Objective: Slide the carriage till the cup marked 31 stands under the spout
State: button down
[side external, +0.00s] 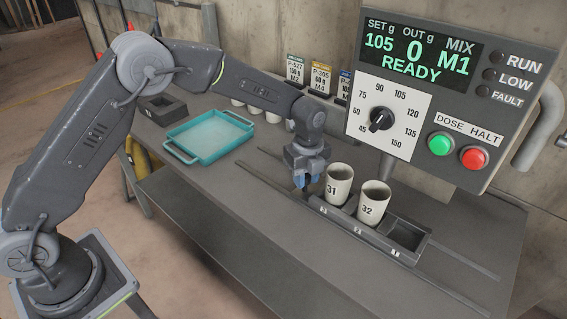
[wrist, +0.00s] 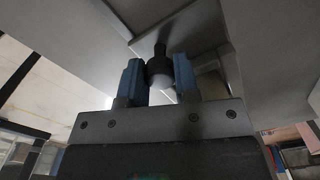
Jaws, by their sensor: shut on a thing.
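The dark carriage (side external: 385,246) sits on a pair of rails on the bench. The cup marked 31 (side external: 340,180) stands in its left slot and the cup marked 32 (side external: 374,198) in the middle slot. The right slot is empty. My gripper (side external: 306,184) is at the carriage's left end, beside cup 31. In the wrist view its blue fingers (wrist: 159,66) are shut on a dark round knob (wrist: 160,76). I cannot make out the spout; the control panel may hide it.
The control panel (side external: 450,85) reads READY and overhangs the bench behind the cups. A teal tray (side external: 210,137) and a dark block (side external: 160,108) lie at the back left. The rails (side external: 459,297) run clear to the right.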

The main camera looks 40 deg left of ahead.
jog(key=shift+d, duration=2.75)
jog(key=c, duration=0.8)
grip_release()
jog(key=shift+c, duration=0.2)
notch_tip(320, 180, up, 8)
jog(key=shift+f, duration=0.2)
